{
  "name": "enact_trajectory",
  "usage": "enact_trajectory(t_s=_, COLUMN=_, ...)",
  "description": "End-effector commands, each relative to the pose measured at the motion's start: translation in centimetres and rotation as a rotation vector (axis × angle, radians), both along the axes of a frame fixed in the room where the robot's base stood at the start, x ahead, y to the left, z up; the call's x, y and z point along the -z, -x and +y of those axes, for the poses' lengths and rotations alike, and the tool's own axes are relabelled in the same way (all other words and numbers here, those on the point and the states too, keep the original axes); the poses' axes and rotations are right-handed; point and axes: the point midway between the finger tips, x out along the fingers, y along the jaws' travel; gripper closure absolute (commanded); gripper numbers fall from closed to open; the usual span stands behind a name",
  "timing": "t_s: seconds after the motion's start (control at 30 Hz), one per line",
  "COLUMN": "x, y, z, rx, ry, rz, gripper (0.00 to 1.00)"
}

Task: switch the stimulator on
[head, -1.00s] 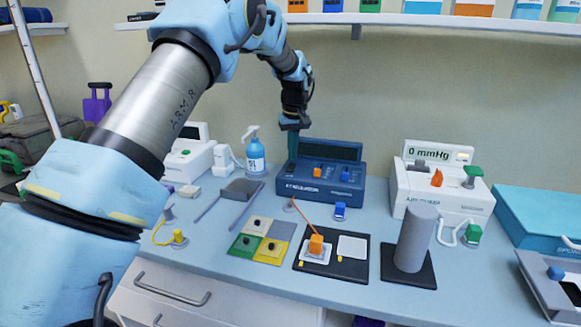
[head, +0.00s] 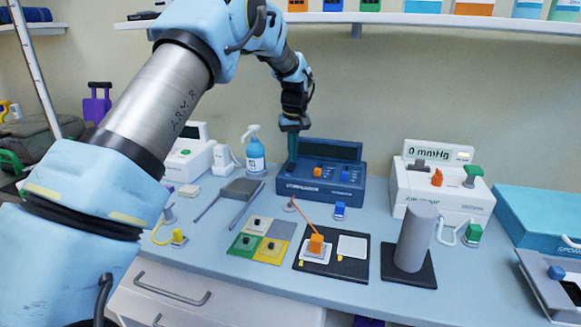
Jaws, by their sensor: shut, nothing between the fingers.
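The stimulator (head: 345,178) is a dark blue box with a sloping front near the back of the bench. Its display (head: 333,151) is dark, with nothing lit that I can see. An orange plug or knob (head: 318,172) and a blue one (head: 345,176) sit on its front panel. My gripper (head: 292,158) points straight down at the stimulator's left end. Its teal fingers are shut and empty, with the tips at or just above the panel's top left. I cannot tell whether they touch, and any switch there is hidden behind them.
A white device reading 0 mmHg (head: 440,187) stands to the right, behind a grey cylinder (head: 415,238). A blue pump bottle (head: 255,153) stands left of the stimulator. An orange lead runs to an orange clip (head: 316,243) on a black mat (head: 345,267). A shelf (head: 430,21) hangs above.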

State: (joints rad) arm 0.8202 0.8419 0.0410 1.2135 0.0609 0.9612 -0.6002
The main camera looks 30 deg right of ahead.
Motion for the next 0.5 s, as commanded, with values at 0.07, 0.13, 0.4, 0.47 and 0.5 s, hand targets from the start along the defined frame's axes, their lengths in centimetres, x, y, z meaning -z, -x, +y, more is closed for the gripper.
enact_trajectory(t_s=0.07, x=0.17, y=0.01, z=0.00, rx=0.000, ry=0.000, rz=0.000, gripper=1.00)
enact_trajectory(t_s=0.13, x=0.27, y=0.01, z=0.00, rx=0.000, ry=0.000, rz=0.000, gripper=1.00)
enact_trajectory(t_s=0.4, x=0.66, y=0.01, z=0.00, rx=0.000, ry=0.000, rz=0.000, gripper=1.00)
enact_trajectory(t_s=0.47, x=0.74, y=0.01, z=0.00, rx=0.000, ry=0.000, rz=0.000, gripper=1.00)
enact_trajectory(t_s=0.5, x=0.80, y=0.01, z=0.00, rx=0.000, ry=0.000, rz=0.000, gripper=1.00)
